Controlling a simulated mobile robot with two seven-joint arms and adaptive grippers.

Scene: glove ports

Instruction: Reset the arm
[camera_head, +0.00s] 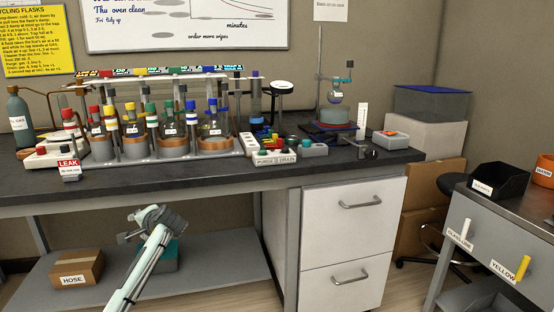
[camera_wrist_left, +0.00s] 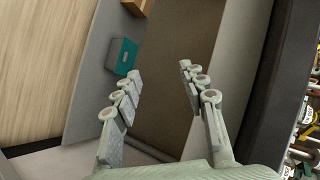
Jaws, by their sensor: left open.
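My left gripper (camera_head: 150,222) is in front of the bench, below its top edge and above the lower shelf. In the left wrist view its two fingers (camera_wrist_left: 160,72) are spread apart with nothing between them. My pale left arm rises to it from the bottom of the head view. My right gripper is not in either view.
The black bench top (camera_head: 300,168) carries a crowded rack of flasks (camera_head: 170,148) and a LEAK sign (camera_head: 69,170). A HOSE box (camera_head: 76,268) and a teal box (camera_wrist_left: 121,56) sit low on the shelf. A drawer cabinet (camera_head: 345,240) stands right.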

